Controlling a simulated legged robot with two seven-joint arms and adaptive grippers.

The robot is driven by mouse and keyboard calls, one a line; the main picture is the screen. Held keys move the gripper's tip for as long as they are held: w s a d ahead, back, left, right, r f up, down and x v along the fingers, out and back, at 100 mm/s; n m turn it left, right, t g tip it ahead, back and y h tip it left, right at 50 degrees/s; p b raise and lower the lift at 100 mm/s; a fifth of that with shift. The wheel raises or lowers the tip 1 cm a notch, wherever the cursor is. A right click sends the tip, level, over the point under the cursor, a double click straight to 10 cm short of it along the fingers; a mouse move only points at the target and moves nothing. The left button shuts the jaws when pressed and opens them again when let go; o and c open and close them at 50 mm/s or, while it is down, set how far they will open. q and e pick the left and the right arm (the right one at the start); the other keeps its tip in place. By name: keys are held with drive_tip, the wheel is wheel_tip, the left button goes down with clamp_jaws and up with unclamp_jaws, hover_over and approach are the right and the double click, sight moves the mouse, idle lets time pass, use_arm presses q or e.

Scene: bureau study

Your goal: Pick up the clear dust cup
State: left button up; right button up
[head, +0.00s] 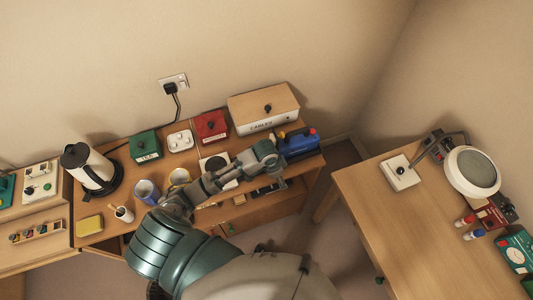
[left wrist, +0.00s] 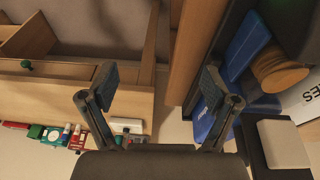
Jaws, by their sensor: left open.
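I cannot make out a clear dust cup for certain in either view. A blue appliance with a red knob (head: 298,143) stands at the right end of the desk in the head view. My left gripper (head: 277,170) is beside its left side, over the desk's right part, and hides some of what lies there. In the left wrist view my left gripper (left wrist: 155,88) is open, with nothing between its fingers. Blue parts (left wrist: 245,48) and a tan round piece (left wrist: 278,70) show to the right of the fingers. My right gripper is not in view.
A white and wood-topped box marked CABLES (head: 265,120) stands behind my gripper. A second desk (head: 385,215) stands right, across a floor gap.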

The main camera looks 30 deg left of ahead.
use_arm(q)
drive_tip(key=w+a+r+g+y, duration=0.1)
drive_tip(key=w+a+r, duration=0.2)
drive_tip(key=a+r, duration=0.35)
drive_tip(key=w+a+r+g+y, duration=0.1)
drive_tip(key=w+a+r, duration=0.3)
drive_tip(key=r, duration=0.6)
drive_tip(key=shift+m, duration=0.3)
drive_tip(key=f, duration=1.2)
drive_tip(key=shift+a+p, duration=0.2)
drive_tip(key=shift+p, duration=0.1)
wheel_tip(320, 180, down, 5)
drive_tip(key=shift+r+p, duration=0.2)
drive_tip(key=shift+p, duration=0.1)
drive_tip(key=shift+a+f, duration=0.1)
drive_tip(key=shift+f, duration=0.15)
drive_tip(key=c, duration=1.1)
drive_tip(key=shift+r, duration=0.1)
drive_tip(key=shift+c, duration=0.5)
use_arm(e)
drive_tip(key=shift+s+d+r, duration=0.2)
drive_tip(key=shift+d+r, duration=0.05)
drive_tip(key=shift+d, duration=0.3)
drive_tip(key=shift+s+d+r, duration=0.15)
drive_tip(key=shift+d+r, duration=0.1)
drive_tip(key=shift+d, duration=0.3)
